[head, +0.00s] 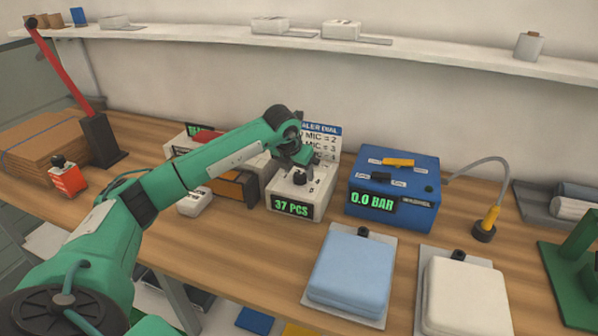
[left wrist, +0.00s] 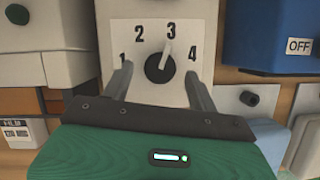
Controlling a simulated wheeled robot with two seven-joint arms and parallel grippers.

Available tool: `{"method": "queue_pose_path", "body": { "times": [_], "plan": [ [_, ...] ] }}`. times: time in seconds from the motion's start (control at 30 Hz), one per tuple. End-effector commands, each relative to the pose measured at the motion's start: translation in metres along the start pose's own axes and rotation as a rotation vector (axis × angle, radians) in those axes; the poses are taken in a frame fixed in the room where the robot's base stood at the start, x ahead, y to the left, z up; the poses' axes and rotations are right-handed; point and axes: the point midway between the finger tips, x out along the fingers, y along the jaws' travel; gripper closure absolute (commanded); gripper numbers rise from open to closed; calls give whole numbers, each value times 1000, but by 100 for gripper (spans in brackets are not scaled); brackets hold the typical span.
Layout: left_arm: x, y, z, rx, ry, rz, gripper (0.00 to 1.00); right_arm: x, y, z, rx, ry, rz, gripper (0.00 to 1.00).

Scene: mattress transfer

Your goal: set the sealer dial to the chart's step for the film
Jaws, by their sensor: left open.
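The sealer dial is a black round knob (left wrist: 158,69) with a pale pointer, on a white panel marked 1 to 4. In the left wrist view its pointer aims up and slightly right, at the 3. In the head view the knob (head: 300,177) tops a white box (head: 318,204) reading 37 PCS. My left gripper (left wrist: 159,73) is open, its fingers either side of the knob with gaps showing. The chart (head: 322,137) stands behind; its lines end in MIC = 2, MIC = 3 and 4, their starts hidden by my arm. My right gripper is out of view.
A blue box (head: 418,212) reading 0.0 BAR stands right of the dial. A blue pad (head: 352,270) and a white pad (head: 465,298) lie in front. Cardboard (head: 38,143) and a red-handled tool (head: 98,140) are at left. A shelf (head: 450,58) runs above.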

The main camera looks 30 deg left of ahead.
Motion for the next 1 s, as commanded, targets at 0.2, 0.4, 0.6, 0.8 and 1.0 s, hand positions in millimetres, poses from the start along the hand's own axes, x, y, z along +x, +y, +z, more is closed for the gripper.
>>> {"method": "queue_pose_path", "body": {
  "times": [0.2, 0.4, 0.6, 0.8, 1.0],
  "plan": [
    [17, 0, 0, -1, 1, 1, 41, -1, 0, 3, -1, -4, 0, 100],
    [19, 0, 0, 0, 0, 1, 41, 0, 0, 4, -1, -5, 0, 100],
    [19, 0, 0, 0, 0, 1, 62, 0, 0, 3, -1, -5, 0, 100],
    [19, 0, 0, 0, 0, 1, 85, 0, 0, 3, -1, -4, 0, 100],
    [19, 1, 0, 22, 0, -9, 85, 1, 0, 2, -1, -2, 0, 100]
  ]
}}
